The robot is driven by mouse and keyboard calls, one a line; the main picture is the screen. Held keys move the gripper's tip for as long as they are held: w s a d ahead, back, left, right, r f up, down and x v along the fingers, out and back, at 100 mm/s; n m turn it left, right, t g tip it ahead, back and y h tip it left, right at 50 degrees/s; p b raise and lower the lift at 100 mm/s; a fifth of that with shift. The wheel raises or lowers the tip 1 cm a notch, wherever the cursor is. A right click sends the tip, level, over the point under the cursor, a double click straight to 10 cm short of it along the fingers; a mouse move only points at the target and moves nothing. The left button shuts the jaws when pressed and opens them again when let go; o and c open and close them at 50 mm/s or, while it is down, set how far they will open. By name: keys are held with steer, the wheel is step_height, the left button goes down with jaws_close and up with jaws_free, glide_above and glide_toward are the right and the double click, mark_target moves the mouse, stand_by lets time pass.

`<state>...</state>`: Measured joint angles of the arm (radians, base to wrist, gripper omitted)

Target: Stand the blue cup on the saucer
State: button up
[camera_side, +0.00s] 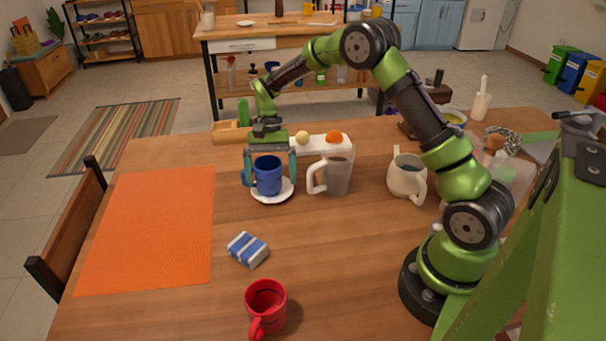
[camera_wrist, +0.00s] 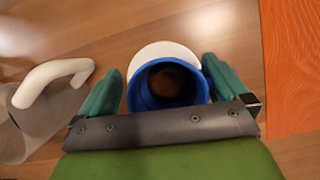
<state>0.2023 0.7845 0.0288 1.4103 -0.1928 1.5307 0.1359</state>
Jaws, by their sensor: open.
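The blue cup (camera_side: 267,176) stands upright on the white saucer (camera_side: 272,197) near the middle of the table. In the wrist view the cup (camera_wrist: 168,84) is seen from above, with the saucer's rim (camera_wrist: 160,50) showing past it. My gripper (camera_side: 270,178) is open, with one teal finger on each side of the cup. The cup's handle points left in the side view.
A grey mug with a white handle (camera_side: 334,174) stands close to the right of the saucer. A cream pitcher (camera_side: 406,178) is further right. A blue-and-white box (camera_side: 248,249) and red mug (camera_side: 266,305) are nearer the front. An orange mat (camera_side: 155,230) lies left.

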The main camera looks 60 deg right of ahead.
steer(key=v, duration=1.1)
steer(key=s+a+r+n+t, duration=0.1)
steer(key=s+a+r+t, duration=0.15)
steer(key=r, duration=0.45)
steer(key=s+a+r+n+t, duration=0.1)
steer(key=s+a+n+t, duration=0.1)
steer(key=s, duration=0.8)
steer(key=s+a+r+n+t+h, duration=0.1)
steer(key=s+a+n+t, duration=0.2)
steer(key=s, duration=0.8)
steer(key=a+t, duration=0.2)
steer(key=shift+r+t+h, duration=0.3)
steer(key=shift+r+t, duration=0.05)
steer(key=shift+r, duration=0.05)
